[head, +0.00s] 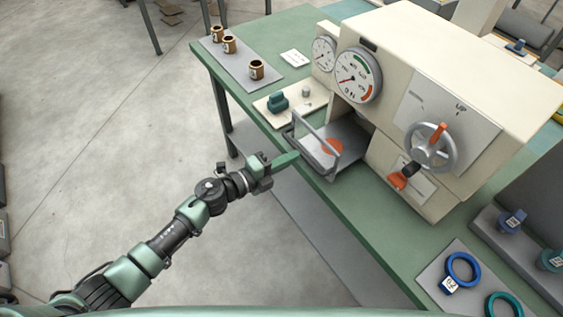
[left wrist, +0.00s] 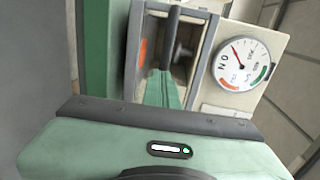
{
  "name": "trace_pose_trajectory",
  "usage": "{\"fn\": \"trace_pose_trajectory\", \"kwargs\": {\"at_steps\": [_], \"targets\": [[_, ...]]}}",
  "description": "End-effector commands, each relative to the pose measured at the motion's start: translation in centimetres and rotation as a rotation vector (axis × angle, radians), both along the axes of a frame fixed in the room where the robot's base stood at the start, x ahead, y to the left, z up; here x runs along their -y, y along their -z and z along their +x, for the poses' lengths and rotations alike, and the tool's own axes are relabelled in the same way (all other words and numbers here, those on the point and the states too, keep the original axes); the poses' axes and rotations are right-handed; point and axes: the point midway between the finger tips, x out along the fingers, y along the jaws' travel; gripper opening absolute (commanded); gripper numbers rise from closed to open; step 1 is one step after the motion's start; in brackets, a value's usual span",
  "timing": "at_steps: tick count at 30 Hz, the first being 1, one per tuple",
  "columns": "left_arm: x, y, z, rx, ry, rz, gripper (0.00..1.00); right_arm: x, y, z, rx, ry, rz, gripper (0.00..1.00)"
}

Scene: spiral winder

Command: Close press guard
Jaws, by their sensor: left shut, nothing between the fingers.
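The press (head: 440,60) is a cream machine on the green bench. Its guard (head: 318,160), a clear panel in a dark grey frame, stands out from the press opening at the front. An orange disc (head: 333,147) lies on the grey plate behind it. My left gripper (head: 296,156) is shut and empty, its green fingers pointing at the guard's frame. In the left wrist view, the fingers (left wrist: 165,88) reach up to the guard's frame (left wrist: 133,50); I cannot tell whether they touch it. My right gripper is not in view.
A handwheel (head: 431,148) with an orange knob and a red-handled lever (head: 398,180) are on the press front. A teal-knobbed block (head: 278,102) stands left of the guard.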

Motion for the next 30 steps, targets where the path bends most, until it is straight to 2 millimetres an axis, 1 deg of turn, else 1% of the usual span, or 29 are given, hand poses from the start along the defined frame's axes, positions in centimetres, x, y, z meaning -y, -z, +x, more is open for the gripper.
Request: {"fn": "trace_pose_trajectory", "kwargs": {"at_steps": [1, 9, 15, 18, 21, 30], "targets": [[1.2, -0.2, 0.8, 0.004, 0.002, -0.004, 0.00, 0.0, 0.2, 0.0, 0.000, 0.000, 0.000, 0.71], [6.6, 0.0, 4.8, 0.004, 0.002, -0.003, 0.00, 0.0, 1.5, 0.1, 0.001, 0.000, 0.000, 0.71], [9.6, 0.1, 6.9, 0.003, 0.001, -0.001, 0.00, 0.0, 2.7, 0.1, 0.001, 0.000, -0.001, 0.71], [10.5, 0.0, 7.6, 0.002, 0.001, -0.002, 0.00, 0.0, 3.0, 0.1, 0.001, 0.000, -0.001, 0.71], [10.9, 0.0, 7.9, 0.001, 0.000, -0.002, 0.00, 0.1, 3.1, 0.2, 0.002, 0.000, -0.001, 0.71], [11.2, -0.3, 8.1, 0.002, 0.000, -0.003, 0.00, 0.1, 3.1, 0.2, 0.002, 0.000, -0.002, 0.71]]}}
